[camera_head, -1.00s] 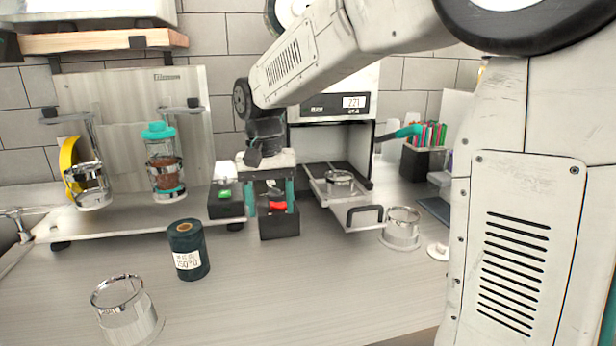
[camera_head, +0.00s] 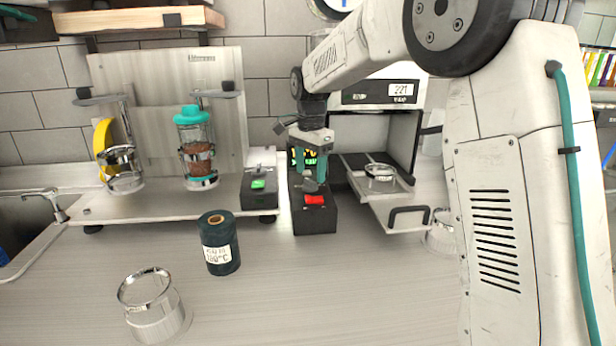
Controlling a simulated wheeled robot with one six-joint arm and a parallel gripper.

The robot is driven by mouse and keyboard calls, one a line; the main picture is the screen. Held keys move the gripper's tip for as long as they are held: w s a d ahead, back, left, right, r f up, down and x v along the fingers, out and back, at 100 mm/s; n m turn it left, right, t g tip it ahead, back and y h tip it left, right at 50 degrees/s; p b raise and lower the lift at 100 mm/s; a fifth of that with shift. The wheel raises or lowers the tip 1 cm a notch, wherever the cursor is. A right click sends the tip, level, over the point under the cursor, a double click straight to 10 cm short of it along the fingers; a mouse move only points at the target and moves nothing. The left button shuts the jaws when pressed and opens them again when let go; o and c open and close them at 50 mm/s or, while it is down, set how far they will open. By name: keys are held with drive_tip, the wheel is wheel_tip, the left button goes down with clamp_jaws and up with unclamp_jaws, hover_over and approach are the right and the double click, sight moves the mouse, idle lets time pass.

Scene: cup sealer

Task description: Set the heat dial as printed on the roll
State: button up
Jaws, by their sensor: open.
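The roll (camera_head: 220,252) is dark teal and stands upright on the counter. Its white label shows a number ending in 0 °C, too blurred to read surely. The cup sealer (camera_head: 388,91) stands at the back with a display that seems to read 221. A black control box (camera_head: 315,222) in front has a red switch (camera_head: 314,199) and a small grey knob (camera_head: 310,184), likely the heat dial. My gripper (camera_head: 310,178) points down over this box, open, its teal fingers either side of the knob. I cannot tell whether they touch it. The dial's pointer is not readable.
A second black box with a green switch (camera_head: 258,184) stands just left. The sealer's drawer (camera_head: 392,207) is pulled out, holding a clear cup ring. A clear cup (camera_head: 155,310) stands at front left. Dispensers stand on the rear shelf. The front counter is otherwise clear.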

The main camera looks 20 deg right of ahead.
sight(310, 185)
drive_tip(key=shift+f, duration=1.25)
drive_tip(key=c, duration=1)
drive_tip(key=shift+a, duration=0.15)
drive_tip(key=shift+n, duration=0.4)
drive_tip(key=n, duration=0.2)
drive_tip(key=shift+n, duration=2.1)
drive_tip(key=shift+r, duration=0.1)
